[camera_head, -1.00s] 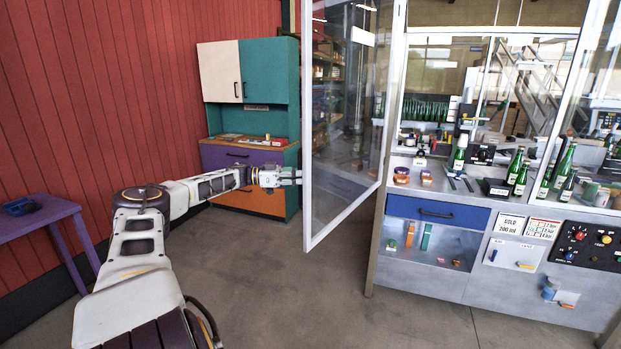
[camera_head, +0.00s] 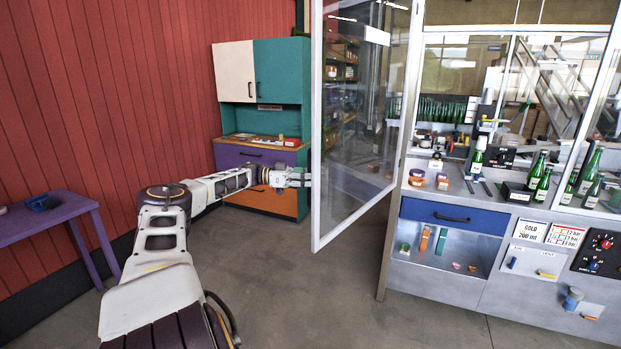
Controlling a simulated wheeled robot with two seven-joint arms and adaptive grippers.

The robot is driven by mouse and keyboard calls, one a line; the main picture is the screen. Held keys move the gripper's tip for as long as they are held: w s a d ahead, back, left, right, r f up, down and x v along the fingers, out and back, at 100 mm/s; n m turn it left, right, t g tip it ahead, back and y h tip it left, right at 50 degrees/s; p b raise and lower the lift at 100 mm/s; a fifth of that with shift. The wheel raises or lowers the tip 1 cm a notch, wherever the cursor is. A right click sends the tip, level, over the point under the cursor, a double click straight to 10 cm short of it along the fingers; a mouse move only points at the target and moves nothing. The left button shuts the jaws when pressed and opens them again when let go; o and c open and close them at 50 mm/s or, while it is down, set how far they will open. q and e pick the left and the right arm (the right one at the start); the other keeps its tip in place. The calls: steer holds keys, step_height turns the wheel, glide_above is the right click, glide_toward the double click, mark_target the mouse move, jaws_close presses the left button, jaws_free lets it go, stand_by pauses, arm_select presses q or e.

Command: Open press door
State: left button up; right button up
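The press door (camera_head: 352,140) is a tall clear panel in a white frame, hinged at its right side on the press enclosure. It stands swung well out toward me, and the opening behind it shows the press counter. My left gripper (camera_head: 305,177) is at the door's left frame edge, at mid-height. It appears to touch or nearly touch the edge; its fingers are too small to tell open from shut. My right gripper is not in view.
The press counter (camera_head: 455,185) holds green bottles (camera_head: 538,170) and small jars. Below it are a blue drawer (camera_head: 453,217) and a control panel (camera_head: 600,250). A coloured cabinet (camera_head: 262,130) stands behind my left arm. A purple table (camera_head: 55,215) is at left. The grey floor in front is clear.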

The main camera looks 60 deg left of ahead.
arm_select(q)
steer(key=v, duration=1.2)
stand_by(0.7)
steer(key=shift+s, duration=0.1)
stand_by(0.4)
stand_by(0.4)
